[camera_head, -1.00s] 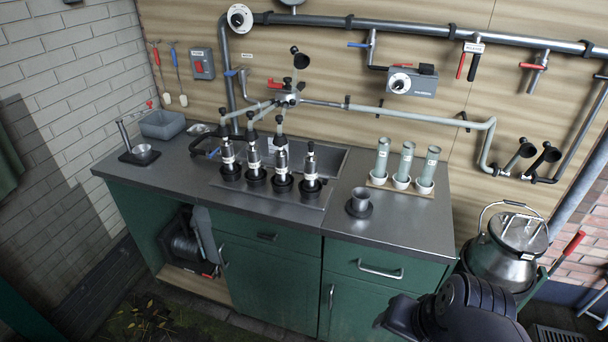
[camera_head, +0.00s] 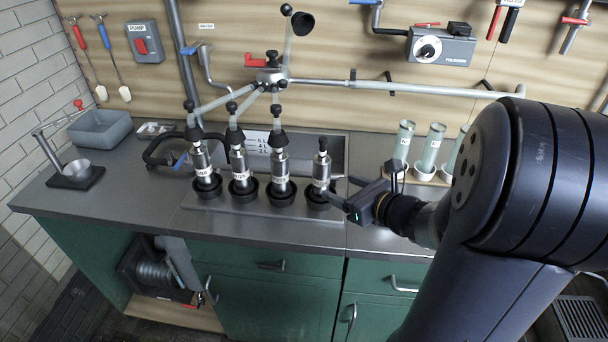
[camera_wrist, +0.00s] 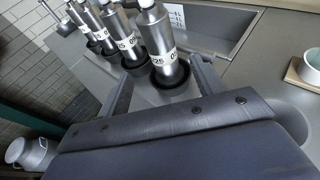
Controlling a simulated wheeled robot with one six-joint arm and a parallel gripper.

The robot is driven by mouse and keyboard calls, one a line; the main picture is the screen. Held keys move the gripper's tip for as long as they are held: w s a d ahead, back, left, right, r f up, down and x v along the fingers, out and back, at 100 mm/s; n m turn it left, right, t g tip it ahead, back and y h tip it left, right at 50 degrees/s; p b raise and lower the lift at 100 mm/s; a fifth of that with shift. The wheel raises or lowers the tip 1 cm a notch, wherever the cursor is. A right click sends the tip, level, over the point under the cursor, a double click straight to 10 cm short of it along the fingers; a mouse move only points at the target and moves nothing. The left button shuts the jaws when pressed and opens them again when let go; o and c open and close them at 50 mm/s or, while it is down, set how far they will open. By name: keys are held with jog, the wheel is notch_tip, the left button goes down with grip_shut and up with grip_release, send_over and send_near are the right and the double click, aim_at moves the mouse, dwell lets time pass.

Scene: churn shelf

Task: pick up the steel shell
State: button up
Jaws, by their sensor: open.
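Several steel shells stand in a row in black cups at the sink's front. My gripper (camera_head: 338,190) reaches in from the right at the shell's lower part. It is open; whether either finger touches the shell I cannot tell. The other shells (camera_head: 281,170) stand just left, with hoses above them.
The sink (camera_head: 320,147) lies behind the row. Pipes and hoses (camera_head: 300,80) hang above. A grey tub (camera_head: 100,128) and a small stand (camera_head: 75,172) sit at the left. The front counter strip is clear.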

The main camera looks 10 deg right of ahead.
aim_at(327, 180)
jog(key=shift+w+f, duration=0.15)
jog(key=shift+w, duration=0.3)
jog(key=x, duration=0.5)
jog(key=shift+f+x, duration=0.2)
jog(key=shift+x, duration=2.4)
jog(key=shift+s+d, duration=0.1)
jog(key=shift+r, duration=0.1)
jog(key=c, duration=1.3)
